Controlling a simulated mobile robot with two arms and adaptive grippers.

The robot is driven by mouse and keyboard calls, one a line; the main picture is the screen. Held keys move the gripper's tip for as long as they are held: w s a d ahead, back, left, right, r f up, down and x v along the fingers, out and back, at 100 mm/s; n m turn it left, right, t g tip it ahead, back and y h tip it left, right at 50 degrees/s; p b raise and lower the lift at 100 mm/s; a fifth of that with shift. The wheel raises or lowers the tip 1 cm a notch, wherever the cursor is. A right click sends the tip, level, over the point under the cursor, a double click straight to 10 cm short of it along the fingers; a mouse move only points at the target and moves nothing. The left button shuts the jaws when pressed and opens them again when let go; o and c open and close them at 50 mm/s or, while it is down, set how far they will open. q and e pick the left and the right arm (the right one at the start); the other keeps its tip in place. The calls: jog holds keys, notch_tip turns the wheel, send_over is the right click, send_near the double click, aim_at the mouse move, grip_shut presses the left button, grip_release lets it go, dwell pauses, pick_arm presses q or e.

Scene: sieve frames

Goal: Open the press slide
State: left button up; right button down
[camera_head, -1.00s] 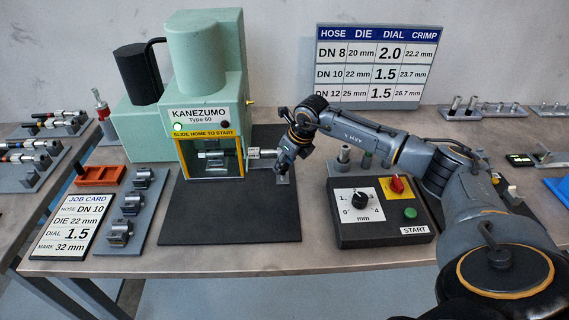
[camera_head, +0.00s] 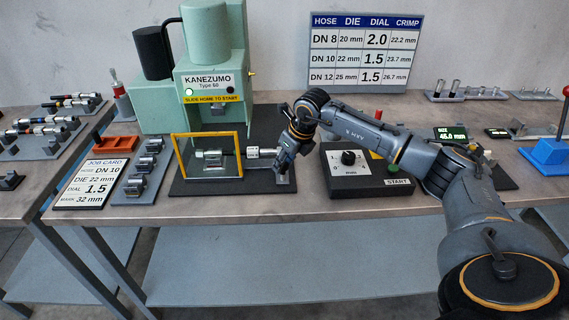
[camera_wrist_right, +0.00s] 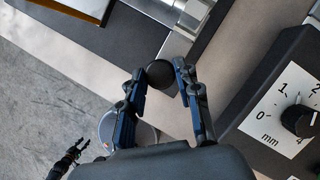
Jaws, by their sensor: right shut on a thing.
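The press slide (camera_head: 184,190) stands out in front of the green press (camera_head: 207,70), on the black mat. Its yellow-framed clear guard (camera_head: 240,151) is upright, and a hose fitting shows behind it. A silver cylinder (camera_head: 262,153) sticks out at its right side. My right gripper (camera_head: 283,172) is beside the slide's right end. In the right wrist view, my right gripper (camera_wrist_right: 161,82) is shut on a round black knob (camera_wrist_right: 160,73). The knob is hidden in the head view. A small dark gripper, seemingly my left one (camera_wrist_right: 72,155), shows at lower left of the wrist view; its jaws are unclear.
The control box (camera_head: 350,172) with a dial stands close to the right of my gripper. The job card (camera_head: 88,183) and a rack of dies (camera_head: 140,175) lie to the left. The table's front edge is close in front of the slide.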

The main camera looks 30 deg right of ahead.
jog(key=shift+w+d, duration=0.1)
jog(key=shift+w, duration=0.1)
jog(key=c, duration=1)
grip_release()
jog(key=shift+o, duration=0.2)
pick_arm(q)
jog(key=shift+w+d, duration=0.3)
jog(key=shift+w, duration=0.3)
pick_arm(e)
jog(key=v, duration=1.2)
